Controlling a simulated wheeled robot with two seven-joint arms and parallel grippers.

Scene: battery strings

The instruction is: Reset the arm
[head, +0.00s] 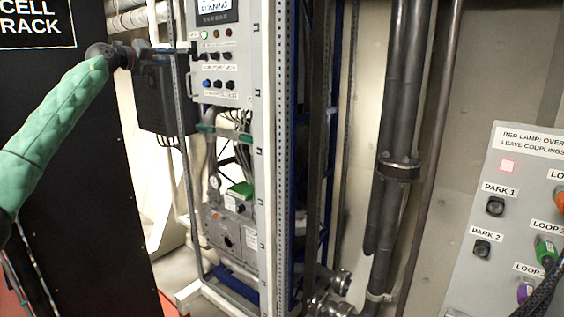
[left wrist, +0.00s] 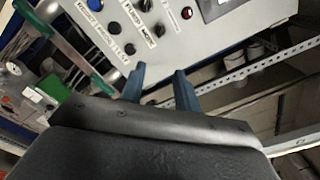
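My left arm, in a green sleeve, comes in from the left in the head view. Its gripper (head: 190,50) has blue fingers and is at the left edge of a grey control panel (head: 236,75). In the left wrist view the two fingers of this gripper (left wrist: 158,75) stand apart with nothing between them. They point at the panel (left wrist: 215,45), close to a black knob (left wrist: 160,30); I cannot tell whether they touch it. My right gripper is not in view.
A black cabinet (head: 80,200) stands at left. A perforated upright (head: 284,150) and dark pipes (head: 400,100) are beyond.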

